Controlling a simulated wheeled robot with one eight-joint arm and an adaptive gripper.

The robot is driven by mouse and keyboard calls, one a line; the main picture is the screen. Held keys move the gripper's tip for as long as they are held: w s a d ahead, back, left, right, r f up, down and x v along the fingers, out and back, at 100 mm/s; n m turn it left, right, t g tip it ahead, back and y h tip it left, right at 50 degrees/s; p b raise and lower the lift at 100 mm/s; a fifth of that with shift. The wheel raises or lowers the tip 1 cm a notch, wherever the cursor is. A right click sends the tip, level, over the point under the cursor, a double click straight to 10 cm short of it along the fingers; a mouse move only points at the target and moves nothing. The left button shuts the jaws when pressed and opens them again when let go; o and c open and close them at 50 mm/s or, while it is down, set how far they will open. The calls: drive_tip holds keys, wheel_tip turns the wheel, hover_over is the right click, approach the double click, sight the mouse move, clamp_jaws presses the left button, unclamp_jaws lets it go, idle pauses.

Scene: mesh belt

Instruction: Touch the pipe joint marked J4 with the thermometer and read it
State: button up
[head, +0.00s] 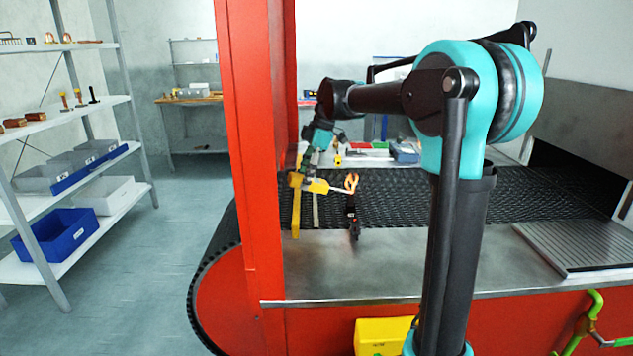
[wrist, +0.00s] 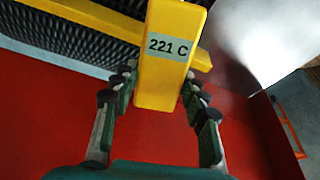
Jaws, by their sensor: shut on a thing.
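My gripper (wrist: 158,92) is shut on a yellow thermometer (wrist: 168,75), with a finger on each side of its body. Its display reads "221 C" in the wrist view. In the head view my gripper (head: 311,172) holds the thermometer (head: 317,186) low over the near side of the belt. Its pale probe points right, to a small orange, flame-like shape (head: 351,183) above a dark upright piece (head: 353,217). I cannot tell whether the probe tip touches anything. No J4 mark is readable, and I cannot make out a pipe joint.
The black mesh belt (head: 440,193) runs behind a metal ledge (head: 400,262). A red post (head: 250,130) stands left of my gripper. A yellow bar (head: 296,222) is close beside it. Shelves with bins (head: 60,232) stand at left, with open floor between.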

drive_tip(key=shift+r, duration=2.35)
